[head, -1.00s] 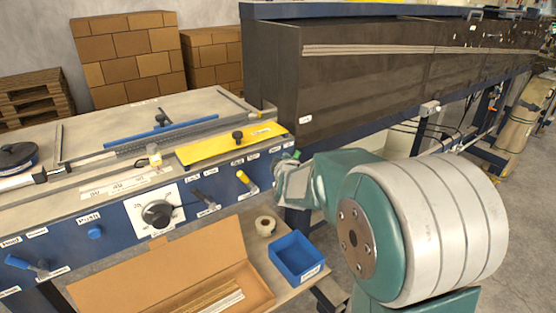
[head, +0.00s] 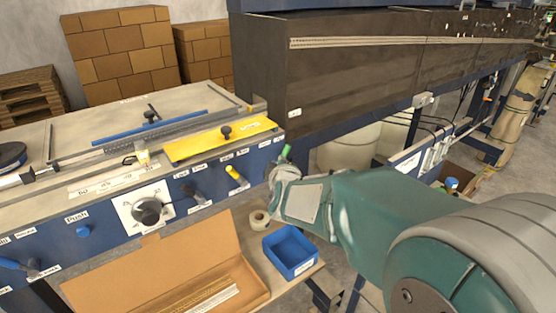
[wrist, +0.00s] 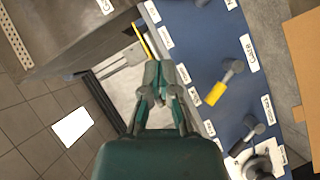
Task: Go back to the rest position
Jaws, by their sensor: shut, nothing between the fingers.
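My gripper (wrist: 162,84) shows in the wrist view, its fingers together and empty, over the front edge of the laminating machine. In the head view my teal arm reaches in from the lower right, and the wrist end hides most of the gripper beside the machine's blue front panel (head: 105,228). A yellow-handled lever (head: 236,177) stands on that panel, left of my gripper. It also shows in the wrist view (wrist: 218,90), right of the fingers and apart from them. No rest position is marked in view.
A blue bin (head: 290,254), a tape roll (head: 259,218) and an open cardboard box (head: 165,275) lie on the shelf below the panel. A yellow plate (head: 220,139) sits on the machine top. The dark machine housing (head: 390,85) stands behind my arm. Bare floor (wrist: 35,135) shows left in the wrist view.

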